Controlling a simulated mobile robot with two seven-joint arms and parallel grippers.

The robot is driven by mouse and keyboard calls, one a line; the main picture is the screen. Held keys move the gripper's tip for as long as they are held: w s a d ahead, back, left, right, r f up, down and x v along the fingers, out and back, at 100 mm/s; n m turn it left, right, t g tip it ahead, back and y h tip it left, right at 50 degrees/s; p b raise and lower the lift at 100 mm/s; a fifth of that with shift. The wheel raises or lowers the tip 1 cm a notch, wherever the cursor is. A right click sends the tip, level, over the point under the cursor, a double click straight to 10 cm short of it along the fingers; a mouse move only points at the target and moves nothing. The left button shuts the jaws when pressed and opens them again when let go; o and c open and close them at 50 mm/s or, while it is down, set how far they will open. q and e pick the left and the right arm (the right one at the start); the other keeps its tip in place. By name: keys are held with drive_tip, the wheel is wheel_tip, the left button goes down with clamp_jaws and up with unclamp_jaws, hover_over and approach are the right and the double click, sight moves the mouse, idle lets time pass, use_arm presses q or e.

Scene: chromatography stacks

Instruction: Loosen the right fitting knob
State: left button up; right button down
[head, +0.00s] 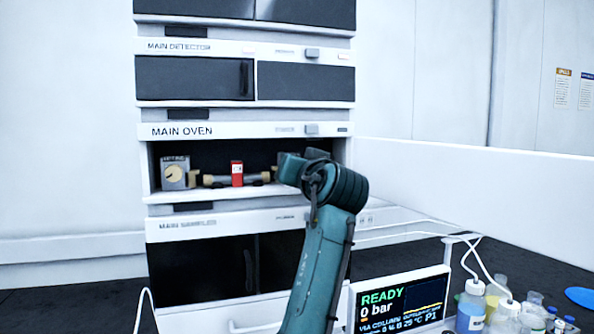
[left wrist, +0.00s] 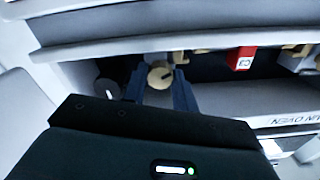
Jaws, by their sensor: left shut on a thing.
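The right fitting knob (left wrist: 159,74) is beige and round, in the left wrist view, which sees the oven upside down. My left gripper (left wrist: 160,82) has its two dark blue fingers on either side of this knob and is shut on it. In the head view my left gripper (head: 288,168) reaches into the right part of the main oven bay, and my own teal arm hides the right fitting. The column's red block (head: 237,173) sits in mid-bay and also shows in the left wrist view (left wrist: 241,58). My right gripper is in neither view.
The main oven's front lip (head: 240,130) runs above the bay and its shelf edge (head: 215,194) below. A grey box with a dial (head: 174,173) stands at the bay's left. At lower right are a screen reading READY, 0 bar (head: 400,303), and several bottles (head: 471,306).

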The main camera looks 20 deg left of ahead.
use_arm(q)
drive_tip(key=shift+f, duration=0.1)
drive_tip(key=o, duration=0.7)
drive_tip(key=b+v, duration=0.3)
drive_tip(key=v, duration=1)
drive_tip(key=shift+s+d, duration=0.1)
